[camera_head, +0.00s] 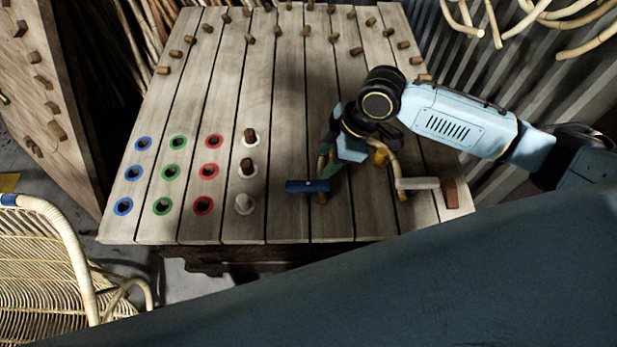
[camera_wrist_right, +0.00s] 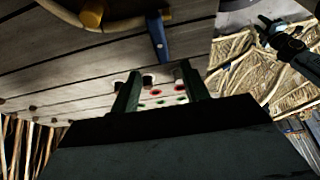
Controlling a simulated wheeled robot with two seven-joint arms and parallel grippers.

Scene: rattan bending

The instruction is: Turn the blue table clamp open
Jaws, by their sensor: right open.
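The blue table clamp (camera_head: 308,186) is a blue bar near the front edge of the plank table, beside a bent rattan pole (camera_head: 394,160). It also shows at the top of the right wrist view (camera_wrist_right: 156,38). My right gripper (camera_head: 333,165) is just behind and to the right of the clamp, partly hidden by its own wrist. In the right wrist view its two dark green fingers (camera_wrist_right: 158,86) stand apart with nothing between them. What looks like my left gripper (camera_wrist_right: 272,32) is small at the upper right there; its jaws are unclear.
The plank table (camera_head: 225,100) has rows of wooden pegs at the back. Blue, green and red ringed holes lie left of the clamp, with a white-ringed column partly filled by pegs. A white clamp bar (camera_head: 417,184) sits to the right. A rattan chair (camera_head: 45,260) stands front left.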

